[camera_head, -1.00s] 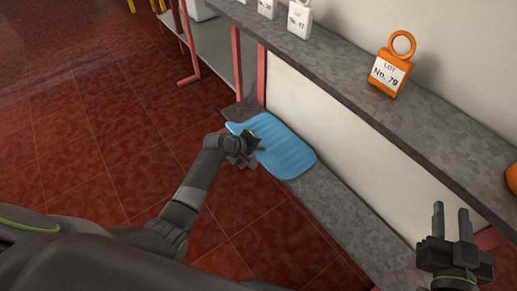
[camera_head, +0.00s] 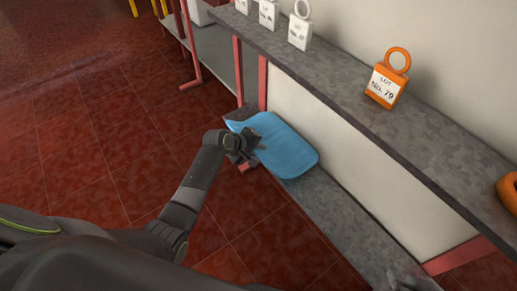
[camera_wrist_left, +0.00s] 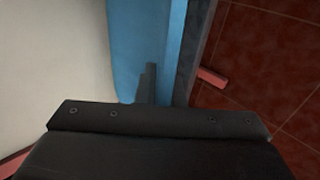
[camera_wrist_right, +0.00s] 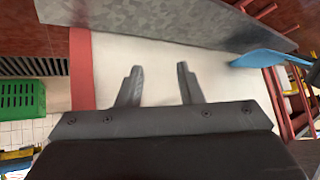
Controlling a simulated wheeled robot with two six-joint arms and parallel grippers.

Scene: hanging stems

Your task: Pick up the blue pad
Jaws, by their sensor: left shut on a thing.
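The blue pad (camera_head: 287,148) is on the grey lower shelf (camera_head: 335,213), against the white back wall. My left gripper (camera_head: 254,156) is shut on the pad's near edge. In the left wrist view the pad (camera_wrist_left: 135,45) runs up from the gripper, and a dark finger (camera_wrist_left: 149,84) lies against it. Whether the pad is clear of the shelf I cannot tell. My right gripper (camera_wrist_right: 156,84) is open and empty in the right wrist view, its fingers apart before the white wall. The pad also shows there (camera_wrist_right: 258,58), off to the right.
The upper grey shelf (camera_head: 345,97) overhangs the lower one. It holds an orange tag marked No. 79 (camera_head: 383,88), several white tags (camera_head: 299,32) and an orange object (camera_head: 509,190). Red posts (camera_head: 262,84) support the shelving. The red tiled floor (camera_head: 110,160) is open at left.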

